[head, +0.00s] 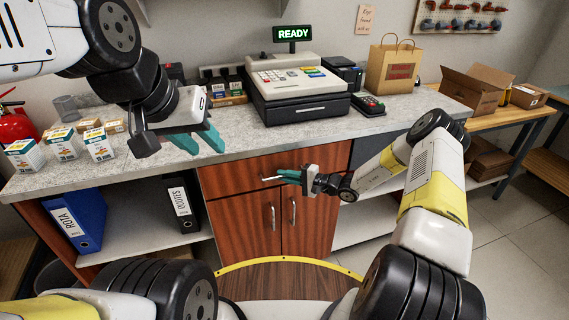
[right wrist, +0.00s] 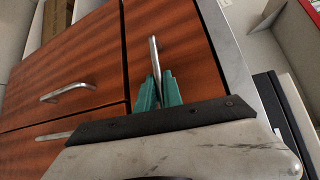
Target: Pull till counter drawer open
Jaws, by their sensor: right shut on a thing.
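The till counter drawer (head: 240,172) is a reddish wood front below the countertop, above two cupboard doors. It looks closed, flush with the counter front. Its metal bar handle (right wrist: 154,62) runs between the fingers in the right wrist view. My right gripper (head: 288,176) is at the drawer front, and its teal fingers (right wrist: 158,92) are shut on the handle. My left gripper (head: 199,140) is above the counter's front edge on the left, its teal fingers apart with nothing between them.
The cash register (head: 297,88) stands on the counter (head: 240,134) behind the drawer. Small boxes (head: 62,143) stand on the counter's left. Two cupboard doors (head: 245,222) with upright handles are below the drawer. Open shelves with binders (head: 74,220) are at the left.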

